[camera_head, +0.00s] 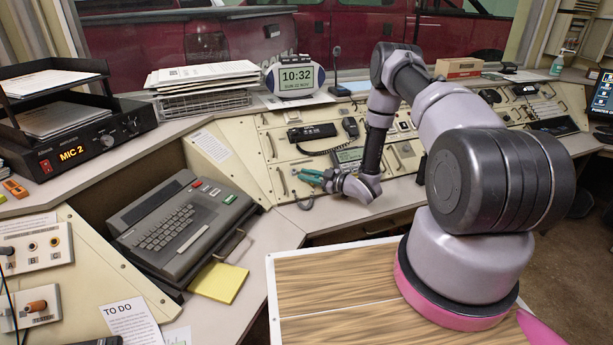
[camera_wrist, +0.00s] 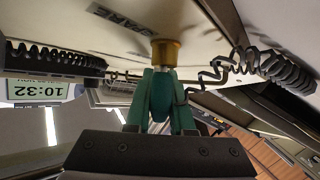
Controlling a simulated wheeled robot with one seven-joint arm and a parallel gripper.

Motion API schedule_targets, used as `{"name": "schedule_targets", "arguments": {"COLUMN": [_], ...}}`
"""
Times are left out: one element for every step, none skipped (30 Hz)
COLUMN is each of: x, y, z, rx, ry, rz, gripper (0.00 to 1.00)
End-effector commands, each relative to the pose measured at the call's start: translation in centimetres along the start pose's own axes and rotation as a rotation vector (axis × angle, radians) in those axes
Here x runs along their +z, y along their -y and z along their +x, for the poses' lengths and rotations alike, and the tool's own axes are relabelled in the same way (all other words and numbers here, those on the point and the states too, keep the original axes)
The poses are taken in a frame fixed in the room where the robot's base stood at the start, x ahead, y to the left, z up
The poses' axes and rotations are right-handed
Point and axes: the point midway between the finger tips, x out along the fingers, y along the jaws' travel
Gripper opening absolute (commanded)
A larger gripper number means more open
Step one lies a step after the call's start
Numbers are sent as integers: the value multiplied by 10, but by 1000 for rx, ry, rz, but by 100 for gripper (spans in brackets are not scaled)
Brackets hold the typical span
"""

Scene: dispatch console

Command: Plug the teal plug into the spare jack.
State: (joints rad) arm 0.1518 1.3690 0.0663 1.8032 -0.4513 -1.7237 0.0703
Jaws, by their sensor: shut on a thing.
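In the wrist view, my gripper (camera_wrist: 161,82) has its two teal fingers closed around a darker teal plug (camera_wrist: 161,98). The plug points at a brass-coloured jack (camera_wrist: 165,52) on a cream panel, beside an upside-down label ending in "PARE" (camera_wrist: 117,17). The plug's front end meets the brass ring in this view. I cannot tell how deep it sits, as its tip is hidden. In the head view, my gripper (camera_head: 312,177) is small at the sloped console front, and the plug and jack cannot be made out there.
Coiled black cords (camera_wrist: 270,68) hang on both sides of the jack.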

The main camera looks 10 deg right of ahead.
Motion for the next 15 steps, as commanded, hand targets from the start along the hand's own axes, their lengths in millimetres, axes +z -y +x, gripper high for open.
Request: {"name": "schedule_targets", "arguments": {"x": [0, 0, 0, 0, 0, 0, 0, 0, 1, 1, 2, 2, 3, 3, 4], "y": [1, 1, 1, 1, 1, 1, 0, 0, 0, 0, 0, 0, 0, 0, 1], "z": [1, 1, 1, 1, 1, 1, 1, 1, 1, 1, 2, 2, 2, 2, 3], "rx": [-1, -1, -1, -1, -1, -1, -1, -1, -1, -1, -1, -1, -1, -1, -1], "ry": [-1, -1, -1, -1, -1, -1, -1, -1, -1, -1, -1, -1, -1, -1, -1], "rz": [0, 0, 0, 0, 0, 0, 0, 0, 0, 0, 0, 0, 0, -1, -1], "gripper": [0, 0, 0, 0, 0, 0, 0, 0, 0, 0, 0, 0, 0, 0, 0]}}
